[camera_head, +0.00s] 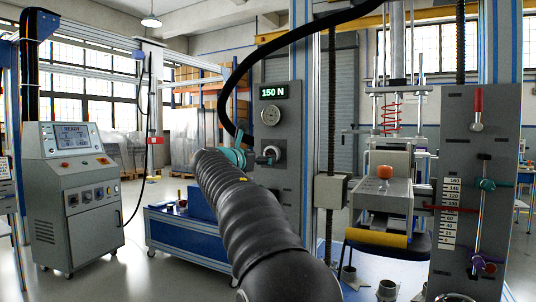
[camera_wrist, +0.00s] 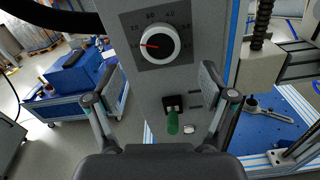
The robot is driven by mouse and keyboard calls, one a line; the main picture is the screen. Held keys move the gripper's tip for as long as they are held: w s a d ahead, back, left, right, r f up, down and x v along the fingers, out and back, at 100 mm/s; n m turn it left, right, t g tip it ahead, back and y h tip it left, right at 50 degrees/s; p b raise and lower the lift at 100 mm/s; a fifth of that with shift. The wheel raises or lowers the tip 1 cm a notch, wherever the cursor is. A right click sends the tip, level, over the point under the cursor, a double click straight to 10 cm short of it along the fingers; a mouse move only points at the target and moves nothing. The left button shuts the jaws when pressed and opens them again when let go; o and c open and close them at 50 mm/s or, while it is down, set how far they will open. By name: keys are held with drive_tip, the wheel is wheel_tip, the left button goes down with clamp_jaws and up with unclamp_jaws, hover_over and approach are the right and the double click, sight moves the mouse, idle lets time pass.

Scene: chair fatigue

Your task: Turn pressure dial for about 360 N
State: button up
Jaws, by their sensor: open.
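A black switch with a green lever (camera_wrist: 172,121) is below the dial, between my fingers in the wrist view. A press rig with a red spring (camera_head: 390,115) and an orange object (camera_head: 384,171) stands at right. A control console (camera_head: 70,190) stands at left.

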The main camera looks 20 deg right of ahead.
sight(268, 154)
drive_tip(key=shift+p+x, duration=0.5)
drive_tip(key=shift+x, duration=2.55)
drive_tip(key=c, duration=1.2)
drive_tip(key=shift+o, duration=0.2)
drive_tip(key=shift+m, duration=0.3)
drive_tip(key=shift+f+m+b, duration=0.15)
drive_tip(key=shift+m+b, duration=1.95)
drive_tip(key=shift+m, duration=5.5)
